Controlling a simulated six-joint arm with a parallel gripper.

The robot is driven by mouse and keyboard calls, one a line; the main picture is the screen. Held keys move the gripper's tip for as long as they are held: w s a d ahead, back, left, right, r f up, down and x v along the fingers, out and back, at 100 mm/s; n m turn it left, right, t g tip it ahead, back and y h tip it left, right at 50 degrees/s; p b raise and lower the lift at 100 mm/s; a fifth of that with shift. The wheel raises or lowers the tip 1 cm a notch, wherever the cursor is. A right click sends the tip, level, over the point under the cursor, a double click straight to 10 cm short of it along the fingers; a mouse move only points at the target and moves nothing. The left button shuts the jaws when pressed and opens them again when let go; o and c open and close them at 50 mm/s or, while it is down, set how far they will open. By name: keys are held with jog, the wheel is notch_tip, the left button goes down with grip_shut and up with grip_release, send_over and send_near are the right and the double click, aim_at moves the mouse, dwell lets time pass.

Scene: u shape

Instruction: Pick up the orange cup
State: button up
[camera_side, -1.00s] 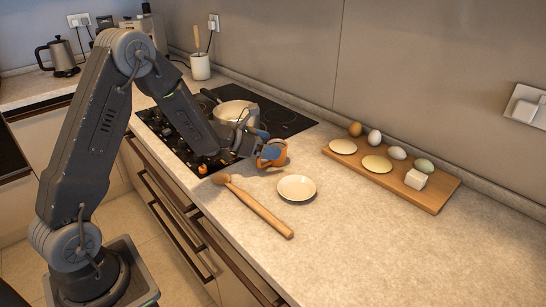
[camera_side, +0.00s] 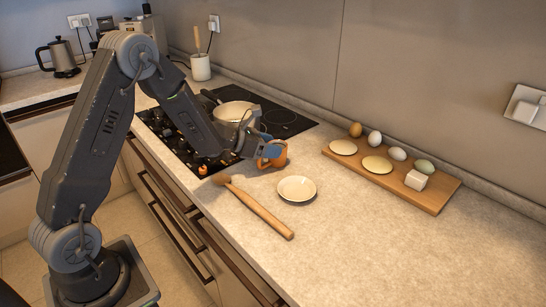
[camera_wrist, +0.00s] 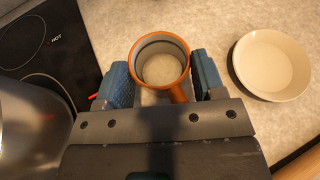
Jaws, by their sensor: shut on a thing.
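The orange cup (camera_side: 273,154) is at the stove's near right edge in the side view. In the wrist view the orange cup (camera_wrist: 160,62) is seen from above, with a grey inside and its handle pointing toward my wrist. My gripper (camera_side: 268,150) has its blue fingers on both sides of the cup. In the wrist view my gripper (camera_wrist: 163,82) is shut on the cup. The cup looks upright. I cannot tell whether its base touches the counter.
A cream saucer (camera_side: 297,189) lies right of the cup, and a wooden rolling pin (camera_side: 256,208) lies in front. A pot (camera_side: 236,112) stands on the black stove (camera_side: 285,120) behind my gripper. A wooden board (camera_side: 430,196) with eggs is at the right. Counter between saucer and board is clear.

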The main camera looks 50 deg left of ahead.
jog(key=shift+r, duration=0.1)
jog(key=shift+r, duration=0.5)
jog(key=s+a+r, duration=0.7)
jog(key=a+r, duration=0.2)
jog(key=r, duration=0.1)
jog(key=w+a+r+m+g+y, duration=0.1)
jog(key=w+a+g+y, duration=0.1)
jog(key=a, duration=0.5)
jog(key=w+a+r+m+g+y, duration=0.1)
jog(key=w+a+g+y, duration=0.1)
jog(key=w+a, duration=0.3)
jog(key=shift+a+m+y, duration=0.3)
jog(key=shift+a+y, duration=0.4)
jog(key=shift+a, duration=0.7)
